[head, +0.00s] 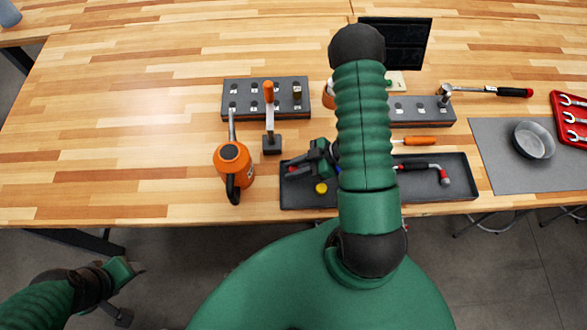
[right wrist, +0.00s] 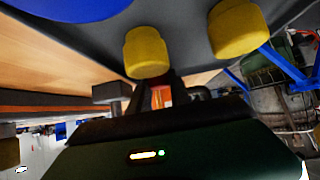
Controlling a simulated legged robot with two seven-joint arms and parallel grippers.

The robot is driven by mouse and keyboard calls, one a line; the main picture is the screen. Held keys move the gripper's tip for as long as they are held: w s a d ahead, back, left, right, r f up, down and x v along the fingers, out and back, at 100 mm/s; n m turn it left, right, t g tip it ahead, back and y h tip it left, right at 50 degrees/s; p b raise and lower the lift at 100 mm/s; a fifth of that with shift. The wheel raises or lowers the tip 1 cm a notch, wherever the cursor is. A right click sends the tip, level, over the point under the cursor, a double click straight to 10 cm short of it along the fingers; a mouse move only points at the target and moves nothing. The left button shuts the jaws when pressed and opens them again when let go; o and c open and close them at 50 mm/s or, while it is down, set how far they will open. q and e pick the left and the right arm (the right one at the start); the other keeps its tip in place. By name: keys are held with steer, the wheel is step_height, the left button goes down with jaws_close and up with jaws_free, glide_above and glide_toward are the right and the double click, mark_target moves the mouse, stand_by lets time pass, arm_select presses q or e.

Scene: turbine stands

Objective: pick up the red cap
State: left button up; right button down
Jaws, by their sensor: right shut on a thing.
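The red cap (right wrist: 161,97) shows as a small orange-red patch between the fingers of my right gripper in the right wrist view. In the head view a bit of red (head: 291,169) shows at the tips of my right gripper (head: 294,164), over the left end of the dark tray (head: 405,196). The jaws are shut on it, and the fingers hide most of it. I cannot tell whether it is clear of the tray. My left gripper (head: 135,268) is at the lower left, away from the table; its jaws are too small to read.
A yellow cap (head: 321,188) lies in the tray close to my right gripper. An orange oil can (head: 233,160) and a dark block rack (head: 240,104) stand left and behind. The table's left is clear.

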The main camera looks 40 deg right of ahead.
mark_target(293, 169)
step_height(293, 169, up, 4)
steer(key=shift+f, duration=0.15)
steer(key=s+d, duration=0.1)
steer(key=s, duration=0.4)
steer(key=s+d+b, duration=0.1)
steer(key=s, duration=0.4)
steer(key=s+d+r+b, duration=0.1)
steer(key=s, duration=0.4)
steer(key=shift+s+d+r, duration=0.1)
steer(key=shift+s, duration=0.25)
steer(key=c, duration=1.9)
jaws_free()
jaws_close()
